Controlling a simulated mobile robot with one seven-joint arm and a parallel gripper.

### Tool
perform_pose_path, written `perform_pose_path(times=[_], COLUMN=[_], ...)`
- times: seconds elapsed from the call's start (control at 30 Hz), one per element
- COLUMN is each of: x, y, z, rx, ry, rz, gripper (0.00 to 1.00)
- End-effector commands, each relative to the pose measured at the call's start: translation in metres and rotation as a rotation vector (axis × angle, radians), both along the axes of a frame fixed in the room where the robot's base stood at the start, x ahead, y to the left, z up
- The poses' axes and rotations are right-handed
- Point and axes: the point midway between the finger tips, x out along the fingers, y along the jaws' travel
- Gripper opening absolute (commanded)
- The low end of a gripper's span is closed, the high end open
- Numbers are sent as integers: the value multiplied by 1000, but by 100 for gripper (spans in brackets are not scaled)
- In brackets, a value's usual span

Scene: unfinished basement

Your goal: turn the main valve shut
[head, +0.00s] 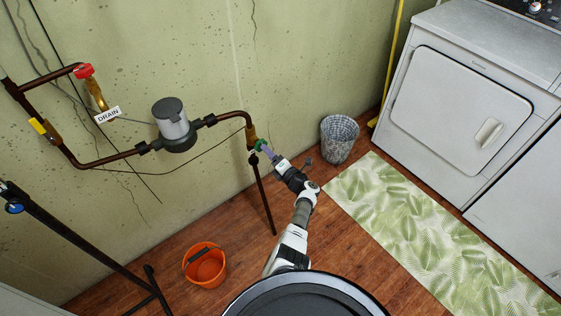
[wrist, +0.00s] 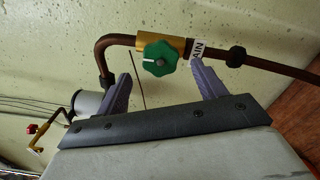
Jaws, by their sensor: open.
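The main valve has a green round handle (wrist: 160,57) on a brass body (wrist: 176,47) in a copper pipe. A white tag (wrist: 197,48) beside it is partly hidden by a finger; the letters "AIN" show. My gripper (wrist: 161,70) is open, with one purple finger on each side of the handle in the picture. Nothing is between the fingers that I can see gripped, and contact with the handle cannot be told. In the head view my gripper (head: 269,153) is at the green handle (head: 260,145), which it partly hides.
A grey meter (head: 172,122) sits in the pipe to the left. Farther left are a red-handled drain valve (head: 84,71) and a yellow handle (head: 38,126). An orange bucket (head: 205,266), a wastebasket (head: 340,138) and a leaf-patterned mat (head: 420,225) are on the floor. A dryer (head: 465,105) stands right.

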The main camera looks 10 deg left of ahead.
Motion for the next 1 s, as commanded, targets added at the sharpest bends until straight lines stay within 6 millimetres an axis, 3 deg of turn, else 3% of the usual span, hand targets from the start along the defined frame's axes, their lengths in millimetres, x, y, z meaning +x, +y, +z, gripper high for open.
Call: perform_pose_path(times=[0.1,0.33,1.0], x=[-17,-36,-39], y=[-21,-45,-51], z=[0,-1,0], rx=[-2,-1,1], ry=[0,1,0], rz=[-1,0,0], gripper=[70,70,70])
